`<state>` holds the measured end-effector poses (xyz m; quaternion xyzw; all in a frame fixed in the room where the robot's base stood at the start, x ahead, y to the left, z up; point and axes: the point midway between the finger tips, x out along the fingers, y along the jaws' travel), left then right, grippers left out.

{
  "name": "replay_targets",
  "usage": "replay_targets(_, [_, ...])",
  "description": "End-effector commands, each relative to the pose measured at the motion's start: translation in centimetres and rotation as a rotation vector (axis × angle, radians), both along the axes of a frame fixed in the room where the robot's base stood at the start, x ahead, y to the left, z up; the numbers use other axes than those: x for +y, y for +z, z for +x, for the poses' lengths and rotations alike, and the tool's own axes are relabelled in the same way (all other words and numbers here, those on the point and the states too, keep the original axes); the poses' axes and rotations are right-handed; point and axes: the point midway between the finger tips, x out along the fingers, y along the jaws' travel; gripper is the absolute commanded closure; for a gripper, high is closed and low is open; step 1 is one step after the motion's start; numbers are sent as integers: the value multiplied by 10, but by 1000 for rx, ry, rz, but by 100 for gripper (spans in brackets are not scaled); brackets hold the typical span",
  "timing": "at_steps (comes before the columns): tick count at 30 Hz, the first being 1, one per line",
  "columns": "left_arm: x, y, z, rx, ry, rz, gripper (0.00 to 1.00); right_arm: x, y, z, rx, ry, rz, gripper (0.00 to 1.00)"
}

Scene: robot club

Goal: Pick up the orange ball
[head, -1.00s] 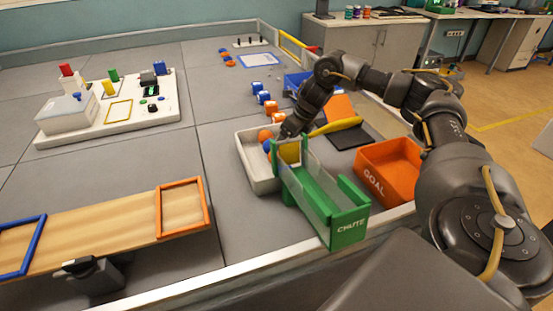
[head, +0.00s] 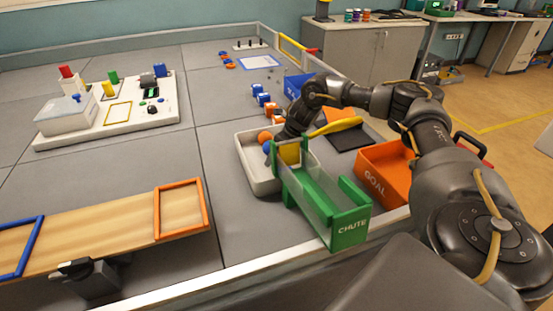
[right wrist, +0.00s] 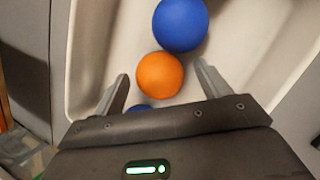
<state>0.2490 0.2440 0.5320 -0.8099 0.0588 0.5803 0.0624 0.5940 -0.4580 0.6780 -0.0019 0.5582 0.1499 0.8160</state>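The white tray (head: 246,169) stands left of the green chute and holds balls. In the right wrist view an orange ball (right wrist: 160,75) lies in the tray between the two spread fingers of my right gripper (right wrist: 162,74), with a gap to each side. A blue ball (right wrist: 181,24) lies beside it, farther from the gripper. Part of another blue ball (right wrist: 138,107) shows near the gripper body. In the head view an orange ball (head: 265,136) and a blue ball (head: 267,146) show in the tray; my right fingertips are hidden there. My left gripper is not in view.
The green chute (head: 325,205) stands close right of the tray, with the orange GOAL bin (head: 385,172) beyond it. Orange and blue cubes (head: 265,102) lie behind the tray. A wooden beam (head: 110,225) lies at front left. The table between beam and tray is clear.

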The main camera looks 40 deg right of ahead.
Motion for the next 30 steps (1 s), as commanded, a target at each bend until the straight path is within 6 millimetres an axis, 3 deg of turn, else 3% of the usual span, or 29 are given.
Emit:
replay_targets(1, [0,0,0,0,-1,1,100,0,0,0,0,0,0,31])
replay_targets(10, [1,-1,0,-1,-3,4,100,0,0,0,0,0,0,71])
replay_targets(20, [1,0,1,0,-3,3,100,0,5,1,-2,1,0,71])
replay_targets(25, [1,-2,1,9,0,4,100,0,32,1,-5,1,1,71])
replay_targets(30, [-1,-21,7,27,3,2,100,1,67,1,-5,1,1,71])
